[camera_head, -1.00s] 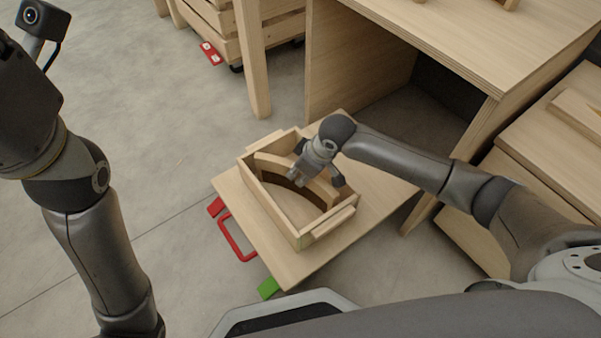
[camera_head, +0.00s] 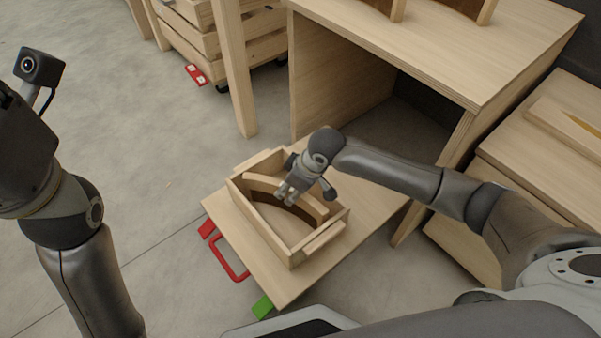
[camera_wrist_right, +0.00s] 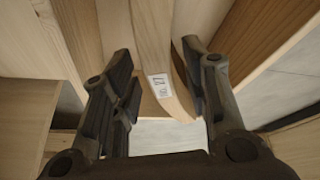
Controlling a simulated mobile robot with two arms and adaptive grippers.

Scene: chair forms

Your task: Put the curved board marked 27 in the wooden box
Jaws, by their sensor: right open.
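The curved board (camera_head: 314,207) is pale wood with a darker inner face. It sits inside the open wooden box (camera_head: 262,224), across its middle. In the right wrist view, the curved board (camera_wrist_right: 153,45) carries a small white label (camera_wrist_right: 160,85) that seems to read 27, turned sideways. My right gripper (camera_head: 288,194) is over the box at the board's upper edge. In the right wrist view my right gripper (camera_wrist_right: 165,90) is open, with one finger on each side of the board; contact cannot be told. My left arm is at the left; its gripper fingers are out of view.
The box stands on a low wooden platform (camera_head: 275,284) with a red handle (camera_head: 229,258) and a green tab (camera_head: 263,307). A wooden table (camera_head: 460,60) stands behind, a slatted crate (camera_head: 200,35) at the back. The floor (camera_head: 150,160) at left is clear.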

